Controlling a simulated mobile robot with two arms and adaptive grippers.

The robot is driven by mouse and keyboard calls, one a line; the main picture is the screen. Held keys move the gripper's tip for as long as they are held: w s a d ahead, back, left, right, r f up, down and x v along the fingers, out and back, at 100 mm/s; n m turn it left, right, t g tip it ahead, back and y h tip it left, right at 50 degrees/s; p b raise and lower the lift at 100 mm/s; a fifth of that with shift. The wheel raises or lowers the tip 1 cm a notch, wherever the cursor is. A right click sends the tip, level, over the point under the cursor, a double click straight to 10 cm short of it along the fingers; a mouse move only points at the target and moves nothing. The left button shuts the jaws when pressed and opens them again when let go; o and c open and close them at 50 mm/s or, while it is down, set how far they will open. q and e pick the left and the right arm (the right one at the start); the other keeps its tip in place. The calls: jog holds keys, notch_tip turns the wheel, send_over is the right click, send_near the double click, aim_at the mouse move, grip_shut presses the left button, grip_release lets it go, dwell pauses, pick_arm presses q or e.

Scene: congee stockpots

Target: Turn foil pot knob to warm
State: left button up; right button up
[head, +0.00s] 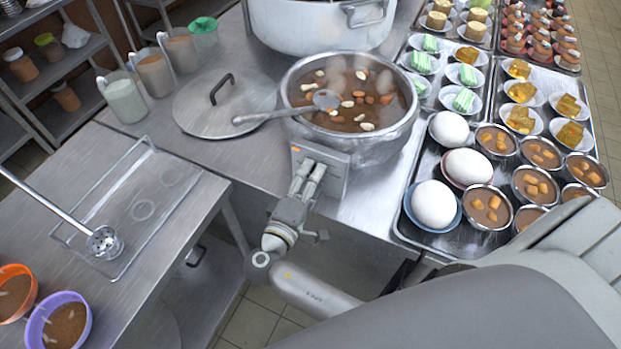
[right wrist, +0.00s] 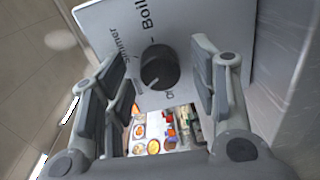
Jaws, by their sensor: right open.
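A silver metal pot (head: 350,105) of brown stew with a ladle stands at the counter's front edge. A pale control panel (head: 333,172) sits just below its front. In the right wrist view, the panel (right wrist: 115,30) carries a round black knob (right wrist: 160,68) and the words "Boil" and, partly hidden, "Simmer"; other lettering is covered. A pale mark shows on the knob's lower left. My right gripper (head: 308,170) is at the panel, its open fingers (right wrist: 156,80) on either side of the knob. Contact with the knob cannot be told. The knob is not clear in the head view.
A lid (head: 222,103) lies left of the pot, and a larger pot (head: 315,22) stands behind. Trays with eggs (head: 433,203) and filled cups are close on the right. A clear tray with a strainer (head: 104,242) is on the left table.

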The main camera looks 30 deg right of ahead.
jog(key=v, duration=0.7)
jog(key=shift+s+a, duration=0.2)
jog(key=shift+f, duration=0.1)
jog(key=s+d+f+n+g+y, duration=0.1)
jog(key=s+f+g+y, duration=0.15)
jog(key=f, duration=0.85)
jog(key=s+d+f+n+g+y, duration=0.1)
jog(key=s+f+n+y, duration=0.2)
jog(key=f, duration=0.8)
jog(key=s+d+f+g+y, duration=0.1)
jog(key=s+f+g+y, duration=0.2)
jog(key=f, duration=0.7)
jog(key=s+d+f+m+g+y, duration=0.1)
jog(key=s+f+m, duration=0.2)
jog(key=s+f, duration=0.2)
jog(key=s+d+f+m+g+y, duration=0.1)
jog(key=s+f, duration=0.4)
jog(key=s, duration=0.6)
jog(key=s+d+f+m+g+y, duration=0.1)
jog(key=s+d+f+m+y, duration=0.2)
jog(key=s, duration=0.5)
notch_tip(320, 180, down, 3)
jog(key=shift+s+r+m, duration=0.2)
jog(key=shift+s+m, duration=0.15)
jog(key=shift+m, duration=0.55)
jog(key=shift+g, duration=0.25)
